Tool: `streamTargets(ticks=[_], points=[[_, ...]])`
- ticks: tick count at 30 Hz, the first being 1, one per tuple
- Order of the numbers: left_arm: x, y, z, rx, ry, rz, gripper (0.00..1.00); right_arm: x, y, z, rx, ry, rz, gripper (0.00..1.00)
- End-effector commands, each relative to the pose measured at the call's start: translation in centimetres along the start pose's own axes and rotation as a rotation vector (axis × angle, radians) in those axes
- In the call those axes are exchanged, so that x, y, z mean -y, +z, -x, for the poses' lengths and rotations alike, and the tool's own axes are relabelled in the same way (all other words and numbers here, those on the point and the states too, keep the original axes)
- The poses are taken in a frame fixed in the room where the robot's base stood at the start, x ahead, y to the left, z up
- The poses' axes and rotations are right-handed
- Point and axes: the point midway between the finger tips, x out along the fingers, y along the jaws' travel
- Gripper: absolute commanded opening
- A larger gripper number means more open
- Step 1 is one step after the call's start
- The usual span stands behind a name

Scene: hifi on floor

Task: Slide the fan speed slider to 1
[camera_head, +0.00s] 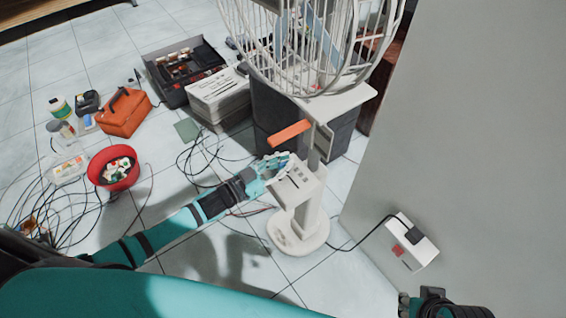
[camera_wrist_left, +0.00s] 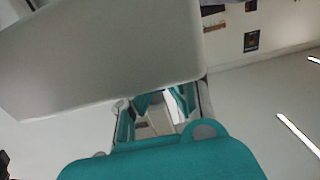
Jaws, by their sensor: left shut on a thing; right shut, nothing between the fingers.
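The white standing fan has a wire cage (camera_head: 310,45) and a pale control box (camera_head: 297,187) on its stand, with small dark marks on the box's top. My left gripper (camera_head: 275,164) is at the upper left edge of this box, shut on a small part there, apparently the fan speed slider. The fingers hide the slider, so its setting cannot be read. In the left wrist view, my left gripper's teal fingers (camera_wrist_left: 163,103) are below a large pale surface (camera_wrist_left: 100,55). My right gripper (camera_head: 408,304) is partly in view at the bottom right, shut and empty, away from the fan.
An orange bar (camera_head: 289,134) is just above the box. A grey panel (camera_head: 480,130) with a white socket box (camera_head: 411,243) stands right. A red bowl (camera_head: 113,168), orange case (camera_head: 124,113), toolbox (camera_head: 185,70) and loose cables lie left. Floor in front of the base is clear.

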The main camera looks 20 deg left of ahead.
Motion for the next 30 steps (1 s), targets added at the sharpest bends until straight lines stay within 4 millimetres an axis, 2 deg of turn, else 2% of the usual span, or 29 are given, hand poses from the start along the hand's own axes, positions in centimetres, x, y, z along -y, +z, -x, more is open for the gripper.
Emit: streamTargets(ticks=[7, 14, 15, 21, 30], points=[[-2.0, -0.3, 0.0, 0.0, 0.0, 0.008, 0.0, -0.1, -0.5, 1.5, 0.0, 0.0, 0.0, 0.0], [-2.0, 0.0, 0.0, -0.001, 0.0, 0.004, 0.0, -0.1, -0.4, 1.3, -0.001, 0.0, 0.0, 0.0], [-2.0, 0.0, 0.0, -0.001, 0.0, 0.004, 0.1, -0.1, -0.4, 1.3, -0.001, 0.0, 0.0, 0.0], [-2.0, 0.0, 0.0, 0.0, 0.0, 0.003, 0.35, -0.1, -0.4, 1.3, -0.001, 0.0, 0.0, 0.0], [-2.0, 0.1, 0.3, 0.001, 0.0, 0.002, 0.35, -0.1, -0.6, 1.3, -0.004, -0.001, -0.002, 0.0]])
